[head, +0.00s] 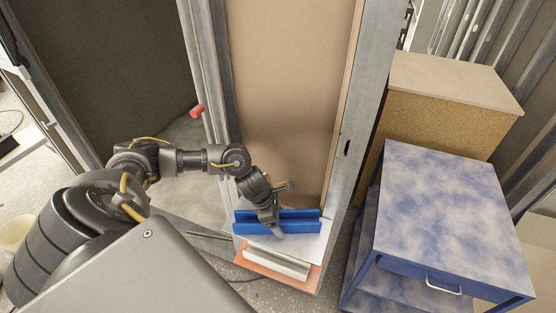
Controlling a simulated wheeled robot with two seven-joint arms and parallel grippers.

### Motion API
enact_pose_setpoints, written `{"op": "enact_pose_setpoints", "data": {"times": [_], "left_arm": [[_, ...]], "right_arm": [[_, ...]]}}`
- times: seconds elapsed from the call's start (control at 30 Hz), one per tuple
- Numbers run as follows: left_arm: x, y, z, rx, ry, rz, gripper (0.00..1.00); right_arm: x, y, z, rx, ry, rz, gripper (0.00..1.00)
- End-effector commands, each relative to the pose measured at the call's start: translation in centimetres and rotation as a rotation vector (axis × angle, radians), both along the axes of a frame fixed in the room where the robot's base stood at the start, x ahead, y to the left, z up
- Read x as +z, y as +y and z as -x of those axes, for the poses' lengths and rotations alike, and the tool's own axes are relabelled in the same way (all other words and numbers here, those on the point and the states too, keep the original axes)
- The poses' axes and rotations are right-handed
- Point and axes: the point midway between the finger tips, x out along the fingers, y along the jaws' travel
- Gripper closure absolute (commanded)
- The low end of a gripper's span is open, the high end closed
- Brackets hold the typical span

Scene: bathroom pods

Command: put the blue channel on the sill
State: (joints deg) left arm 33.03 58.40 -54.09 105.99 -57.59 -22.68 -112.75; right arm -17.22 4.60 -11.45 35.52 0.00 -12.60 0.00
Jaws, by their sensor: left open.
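The blue channel (306,217) is a long, straight blue piece lying crosswise at the foot of the tan panel, between the metal studs. It rests on a pale surface (312,241) that looks like the sill. My left gripper (275,228) is over the left half of the channel, its fingers pointing down at it. The gripper is open, and its fingers partly cover the channel. I cannot tell whether they touch it. My right gripper is not in view.
A white bar on an orange base (300,279) sits just in front of the pale surface. A blue-and-white cabinet (440,205) stands close on the right, with a chipboard box (440,110) behind it. Metal studs (350,130) flank the tan panel (290,100).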

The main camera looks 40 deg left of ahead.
Motion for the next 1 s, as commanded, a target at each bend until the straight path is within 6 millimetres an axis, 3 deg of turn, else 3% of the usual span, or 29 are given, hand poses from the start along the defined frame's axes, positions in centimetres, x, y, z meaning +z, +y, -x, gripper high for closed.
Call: {"op": "enact_pose_setpoints", "data": {"times": [0.33, 0.7, 1.0], "left_arm": [[-0.91, -0.22, -0.17, -0.001, 0.000, -0.002, 0.21], [-0.87, -0.21, -0.18, -0.001, 0.000, -0.002, 0.69], [-0.67, -0.20, -0.24, -0.001, -0.002, -0.002, 0.73]], "right_arm": [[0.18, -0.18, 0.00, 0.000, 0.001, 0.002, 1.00], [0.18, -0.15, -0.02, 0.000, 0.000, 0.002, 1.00], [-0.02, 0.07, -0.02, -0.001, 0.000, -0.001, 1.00]]}}
